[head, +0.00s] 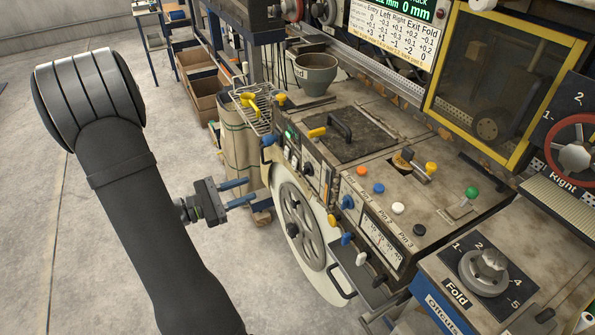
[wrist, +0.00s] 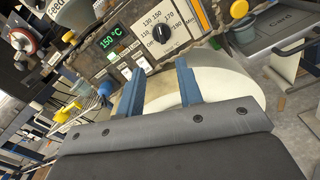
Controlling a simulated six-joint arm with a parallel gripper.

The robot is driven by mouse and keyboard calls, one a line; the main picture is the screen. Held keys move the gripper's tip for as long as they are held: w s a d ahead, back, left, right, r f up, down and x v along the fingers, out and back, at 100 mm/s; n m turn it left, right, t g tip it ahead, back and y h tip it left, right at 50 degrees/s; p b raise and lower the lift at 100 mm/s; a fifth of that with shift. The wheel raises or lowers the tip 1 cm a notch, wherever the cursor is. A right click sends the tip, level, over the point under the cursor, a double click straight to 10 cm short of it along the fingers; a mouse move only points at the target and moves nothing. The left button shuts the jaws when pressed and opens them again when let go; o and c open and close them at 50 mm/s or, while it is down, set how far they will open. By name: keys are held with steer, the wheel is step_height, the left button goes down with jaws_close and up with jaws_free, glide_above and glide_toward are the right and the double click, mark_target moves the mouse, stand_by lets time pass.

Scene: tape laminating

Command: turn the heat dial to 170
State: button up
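The heat dial (wrist: 162,34) is a black knob on a white plate with a printed scale including Off, 130, 150 and 170, at the top middle of the wrist view. Its exact pointer setting is too small to tell. A green display (wrist: 110,40) to its left reads 150 °C. My gripper (wrist: 158,68) is open and empty, with its two blue fingers apart and pointing toward the dial, short of it. In the head view my gripper (head: 249,192) hangs left of the machine's front panel, clear of it. The dial is small there.
A large grey spoked wheel (head: 298,215) with a pale rim sits on the machine front, close to the gripper. Several knobs and levers, including a yellow one (wrist: 68,37), stick out from the panel. Open floor (head: 60,180) lies left of the machine.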

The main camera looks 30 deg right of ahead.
mark_target(303, 169)
steer(key=d, duration=1.5)
steer(key=shift+d, duration=0.3)
jaws_close()
